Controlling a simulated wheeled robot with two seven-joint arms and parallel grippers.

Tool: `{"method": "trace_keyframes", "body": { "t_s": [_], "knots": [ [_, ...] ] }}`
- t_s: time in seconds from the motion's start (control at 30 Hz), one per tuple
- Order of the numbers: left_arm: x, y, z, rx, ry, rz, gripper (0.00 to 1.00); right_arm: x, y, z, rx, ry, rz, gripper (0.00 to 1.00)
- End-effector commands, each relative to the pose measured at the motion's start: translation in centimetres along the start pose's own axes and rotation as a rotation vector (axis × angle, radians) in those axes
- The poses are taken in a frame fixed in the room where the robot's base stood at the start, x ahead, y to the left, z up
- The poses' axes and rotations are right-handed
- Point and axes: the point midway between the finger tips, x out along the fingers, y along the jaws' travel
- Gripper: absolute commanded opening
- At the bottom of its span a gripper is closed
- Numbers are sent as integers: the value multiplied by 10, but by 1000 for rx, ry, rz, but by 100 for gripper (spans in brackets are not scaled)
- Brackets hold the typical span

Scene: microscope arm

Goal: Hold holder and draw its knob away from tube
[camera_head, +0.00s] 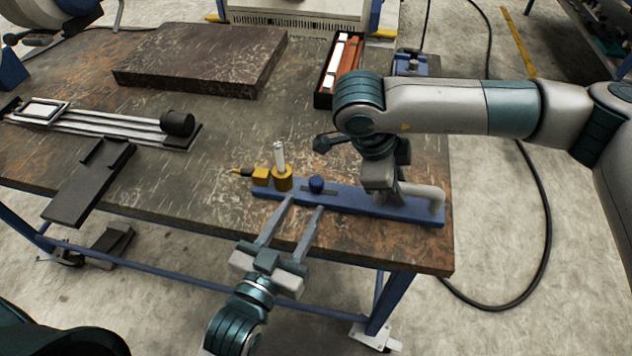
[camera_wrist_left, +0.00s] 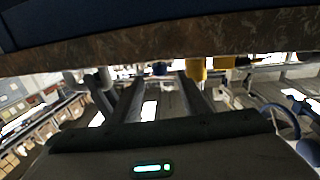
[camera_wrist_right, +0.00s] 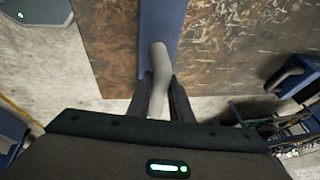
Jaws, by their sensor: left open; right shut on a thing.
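The holder is a long blue bar (camera_head: 350,202) near the table's front edge. At its left end a yellow ring (camera_head: 282,183) surrounds an upright pale tube (camera_head: 279,155), with a yellow block (camera_head: 261,175) beside it. A blue knob (camera_head: 316,184) stands by a dark slot, right of the tube and apart from it. My right gripper (camera_head: 395,198) is shut on the holder's grey handle (camera_head: 436,199); the handle also shows in the right wrist view (camera_wrist_right: 158,62). My left gripper (camera_head: 303,204) is open, its fingers just in front of the knob, which shows between them in the left wrist view (camera_wrist_left: 160,69).
A dark stone slab (camera_head: 200,58) lies at the back. A black tray (camera_head: 325,92) with red and white pieces stands behind my right arm. A rail device (camera_head: 120,122) and dark bracket (camera_head: 85,185) occupy the left. The table (camera_head: 210,195) is bare left of the holder.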

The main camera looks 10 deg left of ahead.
Motion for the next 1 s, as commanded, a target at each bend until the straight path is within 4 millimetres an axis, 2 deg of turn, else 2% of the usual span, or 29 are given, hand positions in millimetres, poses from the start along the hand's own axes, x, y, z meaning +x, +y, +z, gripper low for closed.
{"method": "trace_keyframes", "body": {
  "t_s": [0.3,0.5,0.7,0.97,1.0],
  "knots": [
    [50,0,-1,0,2,0,42,-1,-1,0,1,0,-1,0],
    [71,0,-1,0,1,0,42,-1,-1,0,1,0,-1,0],
    [80,0,-1,-1,0,0,42,-1,-1,0,1,0,-1,0],
    [81,0,0,0,0,0,42,-1,0,0,1,0,-1,0],
    [81,0,0,0,0,0,39,-1,0,0,1,0,-1,0]
  ]
}}
